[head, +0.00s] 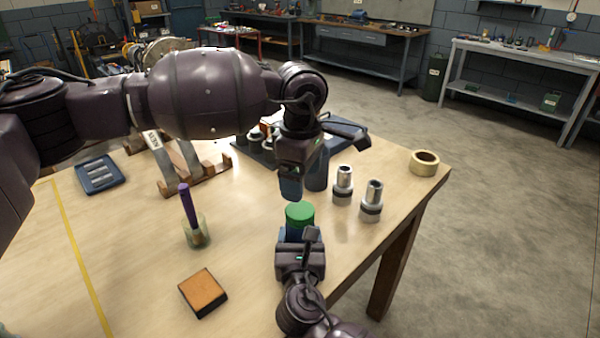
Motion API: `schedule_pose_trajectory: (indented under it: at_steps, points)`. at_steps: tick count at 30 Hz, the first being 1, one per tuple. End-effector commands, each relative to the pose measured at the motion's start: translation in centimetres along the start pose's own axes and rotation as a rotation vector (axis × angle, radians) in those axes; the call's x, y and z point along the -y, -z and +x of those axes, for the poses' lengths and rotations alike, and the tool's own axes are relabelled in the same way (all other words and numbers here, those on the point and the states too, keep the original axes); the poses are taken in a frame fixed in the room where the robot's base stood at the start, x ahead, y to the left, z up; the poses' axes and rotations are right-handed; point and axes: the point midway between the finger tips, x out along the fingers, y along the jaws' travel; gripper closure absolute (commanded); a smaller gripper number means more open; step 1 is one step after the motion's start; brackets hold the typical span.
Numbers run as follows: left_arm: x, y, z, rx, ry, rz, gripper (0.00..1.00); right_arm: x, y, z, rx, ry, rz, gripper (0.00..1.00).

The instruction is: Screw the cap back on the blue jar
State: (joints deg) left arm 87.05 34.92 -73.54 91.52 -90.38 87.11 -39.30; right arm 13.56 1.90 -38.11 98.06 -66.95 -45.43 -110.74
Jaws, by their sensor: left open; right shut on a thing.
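The blue jar (291,234) stands upright near the table's front right edge, mostly hidden by my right gripper. The green cap (299,211) sits level on top of the jar; whether its thread is engaged I cannot tell. My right gripper (298,237) is shut on the jar's body from the near side. My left gripper (291,196) is open just above the cap, pointing down, and appears apart from it. Its fingers partly overlap in this view.
A dark cylinder (318,172) stands behind my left gripper. Two grey-and-black fittings (343,186) (372,202) and a tape roll (424,163) are to the right. A glass with a purple-handled brush (196,232) and an orange-topped block (203,293) are left.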

Motion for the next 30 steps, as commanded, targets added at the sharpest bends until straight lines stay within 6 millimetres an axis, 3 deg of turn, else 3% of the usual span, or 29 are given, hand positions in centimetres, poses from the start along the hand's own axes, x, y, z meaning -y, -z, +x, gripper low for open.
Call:
schedule_pose_trajectory:
  at_steps: [30]
  points:
    - [0.06,0.14,-0.47,-0.013,0.001,-1.458,0.18,-0.01,-0.06,0.01,0.001,0.000,0.000,1.00]
